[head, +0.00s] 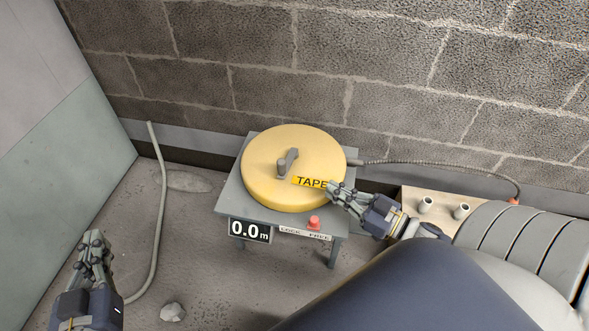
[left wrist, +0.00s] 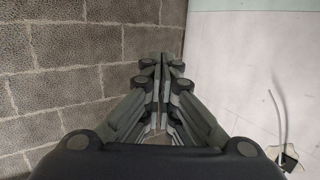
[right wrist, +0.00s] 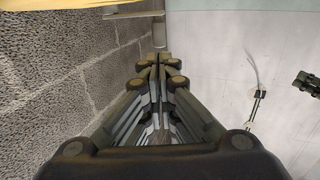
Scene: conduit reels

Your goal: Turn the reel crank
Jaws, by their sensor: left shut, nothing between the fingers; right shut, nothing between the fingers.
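The yellow reel (head: 270,180) lies flat on a small grey stand (head: 240,200) in the head view. A grey crank (head: 288,162) with an upright knob sits on top near its middle. A "TAPE" label shows on the reel's right side. My right gripper (head: 334,188) is shut and empty at the reel's right edge, by the label and apart from the crank; I cannot tell whether it touches the reel. In the right wrist view a yellow edge of the reel (right wrist: 50,4) shows at the top left. My left gripper (head: 94,240) is shut and empty, low at the left, far from the reel.
The stand's front has a "0.0 m" display (head: 250,230), a red knob (head: 314,222) and a "LOCK FREE" strip (head: 304,234). A pale conduit (head: 160,200) and a stone (head: 172,312) lie on the floor at left. A block wall stands behind.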

